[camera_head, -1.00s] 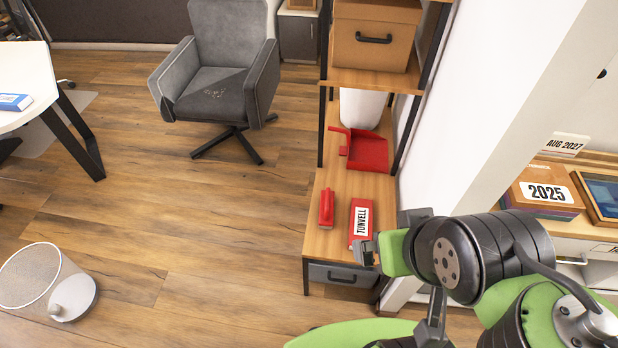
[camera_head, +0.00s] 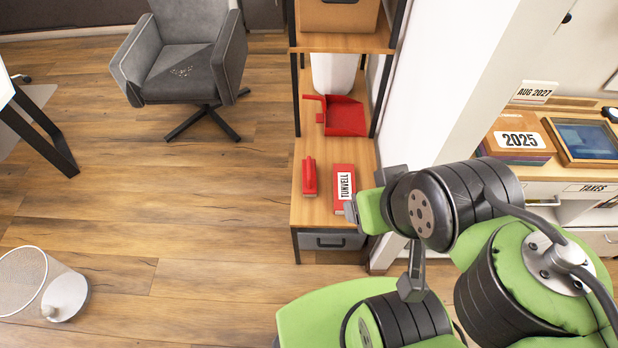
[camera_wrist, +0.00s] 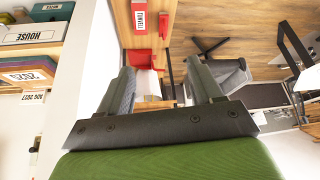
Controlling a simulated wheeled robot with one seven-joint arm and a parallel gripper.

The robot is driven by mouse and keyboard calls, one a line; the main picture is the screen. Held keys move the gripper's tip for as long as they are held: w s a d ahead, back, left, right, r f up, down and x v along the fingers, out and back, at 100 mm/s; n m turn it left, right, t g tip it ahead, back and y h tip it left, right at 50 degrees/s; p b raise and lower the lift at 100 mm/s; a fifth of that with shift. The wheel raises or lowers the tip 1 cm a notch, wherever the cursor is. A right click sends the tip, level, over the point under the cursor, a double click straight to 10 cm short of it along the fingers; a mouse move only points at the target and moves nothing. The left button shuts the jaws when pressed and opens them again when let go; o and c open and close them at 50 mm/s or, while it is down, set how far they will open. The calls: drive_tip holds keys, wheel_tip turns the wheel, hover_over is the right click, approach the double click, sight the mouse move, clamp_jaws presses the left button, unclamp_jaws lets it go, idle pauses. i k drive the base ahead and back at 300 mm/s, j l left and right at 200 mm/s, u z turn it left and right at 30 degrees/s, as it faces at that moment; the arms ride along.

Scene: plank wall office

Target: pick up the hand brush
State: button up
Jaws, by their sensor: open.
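The red hand brush (camera_head: 309,176) lies on the lower wooden shelf board, near its left edge, in the head view. A red box labelled TUNVELL (camera_head: 344,184) lies just to its right, and a red dustpan (camera_head: 345,117) lies farther back. In the wrist view the brush (camera_wrist: 164,19) shows near the top edge, beside the box (camera_wrist: 139,17) and the dustpan (camera_wrist: 143,57). My gripper (camera_wrist: 162,68) is open and empty, its fingers spread wide. In the head view my gripper (camera_head: 368,194) is right of the brush, apart from it, and partly covers the box's right side.
The shelf unit (camera_head: 327,210) has dark posts and an upper board with a brown box (camera_head: 338,14). A white wall (camera_head: 440,80) stands right of it. A grey chair (camera_head: 185,65) and a mesh bin (camera_head: 40,285) stand left. Open wooden floor lies left of the shelf.

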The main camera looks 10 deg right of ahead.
sight(309, 173)
drive_tip(key=j+z, duration=0.2)
drive_tip(key=j, duration=0.45)
drive_tip(key=k+j+z, duration=0.15)
drive_tip(key=j, duration=0.5)
drive_tip(key=j+z, duration=0.2)
drive_tip(key=j, duration=0.5)
drive_tip(key=i+j+z, duration=0.1)
drive_tip(key=j, duration=0.25)
drive_tip(key=i+j+z, duration=0.15)
drive_tip(key=j, duration=0.25)
drive_tip(key=i+j+z, duration=0.1)
drive_tip(key=j, duration=0.25)
drive_tip(key=i+j+z, duration=0.15)
drive_tip(key=j, duration=0.25)
drive_tip(key=i+j+z, duration=0.25)
drive_tip(key=i, duration=0.2)
drive_tip(key=i+j+z, duration=0.2)
drive_tip(key=i, duration=0.2)
drive_tip(key=i+l+z, duration=0.2)
drive_tip(key=i, duration=0.25)
drive_tip(key=j, duration=0.1)
